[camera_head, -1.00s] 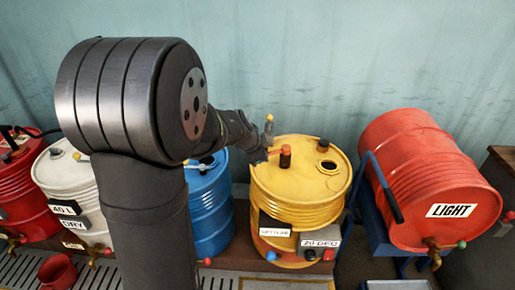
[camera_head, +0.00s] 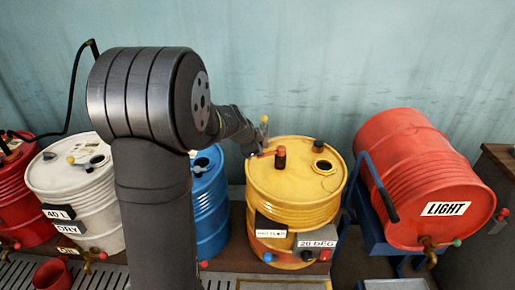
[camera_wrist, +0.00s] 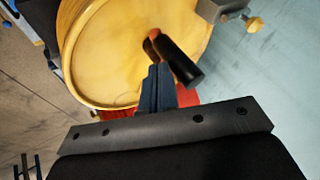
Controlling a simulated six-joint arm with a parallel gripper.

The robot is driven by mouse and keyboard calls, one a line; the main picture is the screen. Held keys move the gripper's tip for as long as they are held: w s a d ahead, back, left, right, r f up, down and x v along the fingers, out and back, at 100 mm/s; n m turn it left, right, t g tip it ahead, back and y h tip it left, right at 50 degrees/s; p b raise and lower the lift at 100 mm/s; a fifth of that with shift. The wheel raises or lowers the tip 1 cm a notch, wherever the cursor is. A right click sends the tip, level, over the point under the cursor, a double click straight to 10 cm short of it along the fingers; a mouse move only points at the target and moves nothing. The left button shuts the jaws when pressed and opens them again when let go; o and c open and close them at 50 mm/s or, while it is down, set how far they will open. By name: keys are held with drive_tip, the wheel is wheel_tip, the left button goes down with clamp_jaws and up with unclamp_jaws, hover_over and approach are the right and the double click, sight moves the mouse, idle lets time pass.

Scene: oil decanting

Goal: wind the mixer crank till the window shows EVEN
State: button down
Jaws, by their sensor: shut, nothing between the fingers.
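The yellow drum (camera_head: 292,200) stands upright right of my arm. On its lid are a dark post with a red top (camera_head: 281,157) and a short orange-red crank arm (camera_head: 267,153). A small white window (camera_head: 270,228) on its front carries lettering too small to read surely. My gripper (camera_head: 254,151) is at the lid's left edge, partly hidden by my wrist. In the wrist view my gripper (camera_wrist: 154,72) is shut and empty, close beside a black cylinder (camera_wrist: 178,60) with an orange end. Whether they touch is unclear.
A plate (camera_head: 317,243) on the yellow drum reads about 26 DEG. A red drum (camera_head: 430,180) labelled LIGHT lies right on a blue stand. A blue drum (camera_head: 210,205), white drum (camera_head: 80,195) and another red drum (camera_head: 15,190) stand left. The lid has an open hole (camera_head: 323,167).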

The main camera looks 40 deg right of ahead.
drive_tip(key=shift+w+m, duration=0.3)
drive_tip(key=shift+w, duration=0.05)
drive_tip(key=w+d+m+g+y, duration=0.1)
drive_tip(key=w+d+m+g, duration=0.55)
drive_tip(key=w+m, duration=0.25)
drive_tip(key=s+d+m+y, duration=0.1)
drive_tip(key=s+d+m, duration=0.1)
drive_tip(key=d, duration=1)
drive_tip(key=shift+s+d, duration=0.15)
drive_tip(key=shift+s, duration=0.4)
idle(0.4)
drive_tip(key=shift+s+d+m+g, duration=0.1)
drive_tip(key=shift+m+g, duration=0.25)
drive_tip(key=shift+m, duration=0.05)
idle(0.6)
